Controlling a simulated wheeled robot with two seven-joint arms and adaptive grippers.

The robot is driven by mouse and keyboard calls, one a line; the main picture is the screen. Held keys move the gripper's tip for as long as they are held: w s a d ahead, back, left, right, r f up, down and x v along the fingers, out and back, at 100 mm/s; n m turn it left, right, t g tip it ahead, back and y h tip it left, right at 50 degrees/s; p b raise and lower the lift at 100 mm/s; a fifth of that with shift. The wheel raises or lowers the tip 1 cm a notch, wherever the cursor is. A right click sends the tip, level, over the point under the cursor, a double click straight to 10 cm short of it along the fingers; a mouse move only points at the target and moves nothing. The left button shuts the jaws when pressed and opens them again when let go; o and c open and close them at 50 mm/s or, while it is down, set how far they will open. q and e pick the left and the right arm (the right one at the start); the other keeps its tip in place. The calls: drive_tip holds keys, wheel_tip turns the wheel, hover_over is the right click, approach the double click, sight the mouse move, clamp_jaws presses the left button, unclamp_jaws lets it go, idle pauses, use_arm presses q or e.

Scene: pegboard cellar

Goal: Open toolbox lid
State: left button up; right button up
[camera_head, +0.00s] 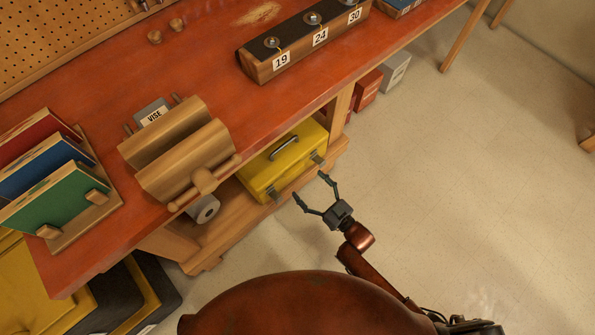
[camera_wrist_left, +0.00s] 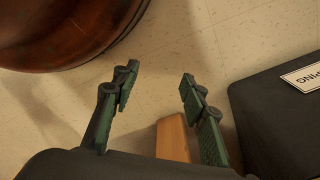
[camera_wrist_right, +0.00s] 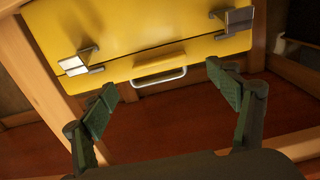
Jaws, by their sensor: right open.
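The yellow toolbox (camera_head: 265,178) sits on the lower shelf under the workbench, its lid closed. A grey handle (camera_head: 283,147) is on its top. My right gripper (camera_head: 311,186) is open and empty, close in front of the toolbox at its latch side. In the right wrist view the toolbox (camera_wrist_right: 140,25) fills the top, with two metal latches, left (camera_wrist_right: 80,62) and right (camera_wrist_right: 235,20). The handle (camera_wrist_right: 160,78) appears between my right fingers (camera_wrist_right: 162,80). Whether they touch the toolbox cannot be told. My left gripper (camera_wrist_left: 157,80) is open and empty above the floor.
The red workbench top (camera_head: 210,80) overhangs the toolbox, and a wooden vise (camera_head: 180,150) stands at its edge. A bench leg (camera_head: 342,103) and red boxes (camera_head: 367,90) are right of the toolbox. A dark labelled case (camera_wrist_left: 285,115) is beside my left gripper.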

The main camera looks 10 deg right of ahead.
use_arm(q)
wheel_tip(320, 180, up, 7)
drive_tip(key=w+d+b, duration=0.1)
drive_tip(key=b, duration=0.1)
drive_tip(key=shift+w, duration=0.15)
use_arm(e)
drive_tip(key=x, duration=0.6)
drive_tip(key=shift+w, duration=0.2)
use_arm(q)
drive_tip(key=shift+d, duration=0.1)
use_arm(e)
drive_tip(key=shift+a, duration=0.1)
drive_tip(key=shift+c, duration=0.4)
drive_tip(key=c, duration=1.6)
